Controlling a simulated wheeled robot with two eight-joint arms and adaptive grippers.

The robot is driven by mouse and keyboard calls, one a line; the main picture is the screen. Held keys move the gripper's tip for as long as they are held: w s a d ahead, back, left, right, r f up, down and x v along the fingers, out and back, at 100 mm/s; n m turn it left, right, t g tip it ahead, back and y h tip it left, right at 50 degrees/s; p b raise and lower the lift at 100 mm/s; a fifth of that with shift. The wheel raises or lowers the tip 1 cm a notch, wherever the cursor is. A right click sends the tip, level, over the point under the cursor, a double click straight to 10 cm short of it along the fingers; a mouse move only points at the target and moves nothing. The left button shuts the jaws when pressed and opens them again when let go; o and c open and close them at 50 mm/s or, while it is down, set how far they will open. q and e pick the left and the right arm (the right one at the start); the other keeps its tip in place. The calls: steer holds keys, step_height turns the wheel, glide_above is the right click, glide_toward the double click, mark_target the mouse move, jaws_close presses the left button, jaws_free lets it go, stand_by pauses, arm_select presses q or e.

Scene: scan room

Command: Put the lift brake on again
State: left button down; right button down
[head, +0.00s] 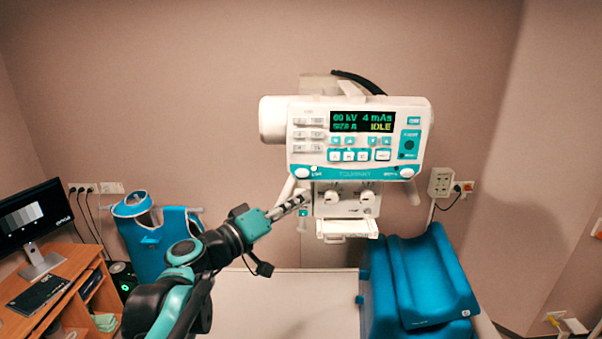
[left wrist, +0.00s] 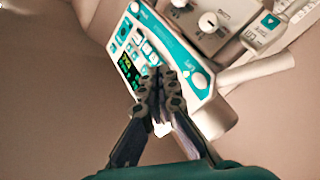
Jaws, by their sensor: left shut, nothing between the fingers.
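The white and teal X-ray tube head (head: 360,140) has a lit control panel reading "IDLE" in yellow. A small white box with a teal label hangs under its left side (head: 303,213); it also shows at the top right of the left wrist view (left wrist: 264,30). This may be the lift brake, but I cannot read its label or tell its position. My left gripper (head: 301,198) is shut and empty just below the panel's lower left corner, in front of or near that box. Its fingers show together in the left wrist view (left wrist: 159,80), over the panel. My right gripper is out of view.
A collimator with two knobs (head: 346,200) hangs under the tube head. Blue cushions (head: 425,275) lie on the pale table (head: 285,300). A desk with a monitor (head: 32,215) and a blue apron on a stand (head: 150,240) are at left.

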mark_target(302, 173)
arm_select(q)
steer(key=shift+w, duration=0.15)
steer(key=w+b, duration=0.1)
steer(key=w, duration=0.7)
steer(key=shift+w, duration=0.3)
stand_by(1.2)
steer(key=shift+w, duration=0.4)
steer(key=shift+w, duration=0.4)
stand_by(0.6)
steer(key=shift+s, duration=0.9)
